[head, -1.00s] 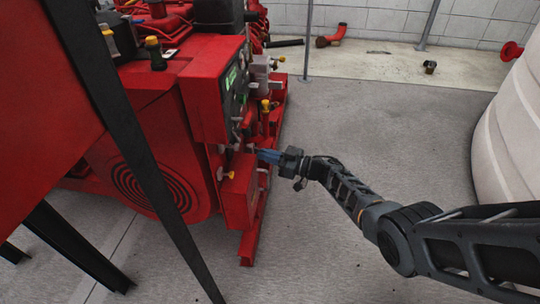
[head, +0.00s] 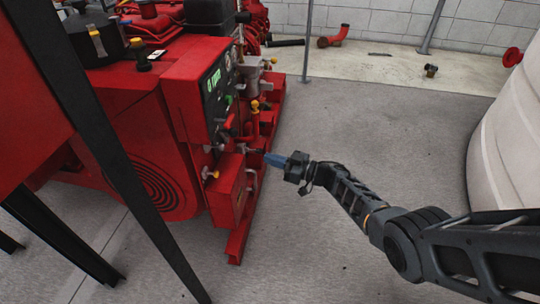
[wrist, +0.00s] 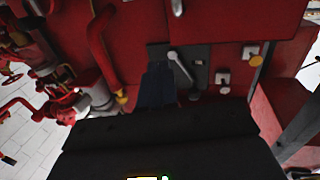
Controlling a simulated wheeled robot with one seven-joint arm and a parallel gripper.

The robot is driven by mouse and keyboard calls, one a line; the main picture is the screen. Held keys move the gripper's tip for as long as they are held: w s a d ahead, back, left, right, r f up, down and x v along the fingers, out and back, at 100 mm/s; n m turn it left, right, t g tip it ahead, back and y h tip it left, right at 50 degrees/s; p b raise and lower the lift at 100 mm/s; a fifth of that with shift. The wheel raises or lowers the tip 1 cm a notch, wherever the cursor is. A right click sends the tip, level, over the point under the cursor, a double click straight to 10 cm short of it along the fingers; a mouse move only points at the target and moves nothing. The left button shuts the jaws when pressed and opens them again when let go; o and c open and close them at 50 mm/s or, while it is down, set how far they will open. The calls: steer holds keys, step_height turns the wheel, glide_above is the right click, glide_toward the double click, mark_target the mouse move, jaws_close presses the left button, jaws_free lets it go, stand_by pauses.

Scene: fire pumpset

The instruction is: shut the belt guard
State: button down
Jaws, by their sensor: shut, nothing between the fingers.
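The red pumpset fills the left of the head view. A red cover with concentric ring slots (head: 155,185) is on its near end, partly hidden by a black post; I cannot tell whether this is the belt guard or whether it stands open. A small red box (head: 228,190) juts out low beside it. My gripper (head: 268,158) is shut and empty, its blue fingers just right of this box and the valves. In the wrist view the fingers (wrist: 157,85) point at a red face with a grey lever (wrist: 182,68) on a dark plate.
A control panel (head: 215,90) with a green display sits above the box. Yellow-handled valves (head: 254,106) line the pumpset's right side. A black post (head: 100,140) crosses the near left. A pale tank (head: 505,145) stands at right. Grey floor (head: 370,130) between is clear.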

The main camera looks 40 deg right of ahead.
steer(key=s+d+p, duration=0.1)
steer(key=s+d, duration=0.4)
steer(key=s, duration=0.1)
steer(key=shift+d+p, duration=0.15)
steer(key=shift+p, duration=0.2)
steer(key=s+a+m+t+h, duration=0.1)
steer(key=s+a+t+h, duration=0.15)
steer(key=a, duration=0.75)
steer(key=s+a+m+t+h, duration=0.1)
steer(key=s+a+m, duration=0.15)
steer(key=a, duration=0.75)
steer(key=s+a+r+m+g+h, duration=0.1)
steer(key=s+a+r+h, duration=0.2)
steer(key=s, duration=0.7)
steer(key=s+a+r+m+h, duration=0.25)
steer(key=s+a, duration=0.35)
steer(key=s, duration=0.4)
steer(key=s+d+r+n+g+y, duration=0.15)
steer(key=s+r+g, duration=0.25)
steer(key=s+r, duration=1.25)
step_height(320, 180, up, 25)
steer(key=p, duration=2.5)
steer(key=shift+w+d+r, duration=0.2)
steer(key=shift+w+d, duration=0.2)
steer(key=shift+w, duration=0.05)
